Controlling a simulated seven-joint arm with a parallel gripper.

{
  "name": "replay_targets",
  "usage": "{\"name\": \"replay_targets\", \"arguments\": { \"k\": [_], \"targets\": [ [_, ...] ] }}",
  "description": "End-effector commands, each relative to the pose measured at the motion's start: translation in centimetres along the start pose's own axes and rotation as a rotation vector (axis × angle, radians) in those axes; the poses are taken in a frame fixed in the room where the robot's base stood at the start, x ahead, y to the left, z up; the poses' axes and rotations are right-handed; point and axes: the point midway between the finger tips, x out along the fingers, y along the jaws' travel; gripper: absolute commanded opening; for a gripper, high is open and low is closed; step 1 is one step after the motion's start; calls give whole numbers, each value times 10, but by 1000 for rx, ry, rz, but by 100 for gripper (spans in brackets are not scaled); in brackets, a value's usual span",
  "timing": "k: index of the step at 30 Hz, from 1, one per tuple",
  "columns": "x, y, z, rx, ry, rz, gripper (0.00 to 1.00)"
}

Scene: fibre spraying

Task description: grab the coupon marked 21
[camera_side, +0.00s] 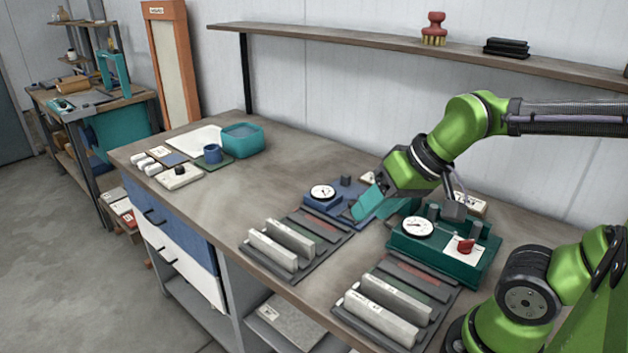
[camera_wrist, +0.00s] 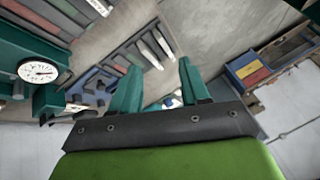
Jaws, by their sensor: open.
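Pale bar-shaped coupons stand in two dark slotted racks in the side view. Two (camera_side: 282,245) are in the left rack (camera_side: 318,222), and two (camera_side: 385,305) are in the right rack (camera_side: 428,285). Small markings show on some, but I cannot read a 21 on any. My gripper (camera_side: 372,202) is open and empty, with teal fingers, above the blue gauge fixture behind the left rack. In the wrist view the open fingers (camera_wrist: 157,75) point toward a rack with pale coupons (camera_wrist: 152,52), apart from them.
The blue fixture (camera_side: 323,194) and a green fixture (camera_side: 445,243) with a dial and red knob stand behind the racks. A teal bin (camera_side: 243,139), blue cup (camera_side: 212,154) and small blocks lie at the left. The bench middle is clear. A shelf (camera_side: 330,33) runs along the wall.

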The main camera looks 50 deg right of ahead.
Motion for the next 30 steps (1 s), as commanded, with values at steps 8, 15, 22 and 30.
{"name": "replay_targets", "arguments": {
  "k": [8,15,22,30],
  "targets": [
    [50,-25,-64,-83,-196,103,46],
    [118,-44,-118,-197,-370,191,46],
    [178,-53,-157,-291,-492,257,46],
    [174,-59,-176,-338,-518,276,46]
  ]
}}
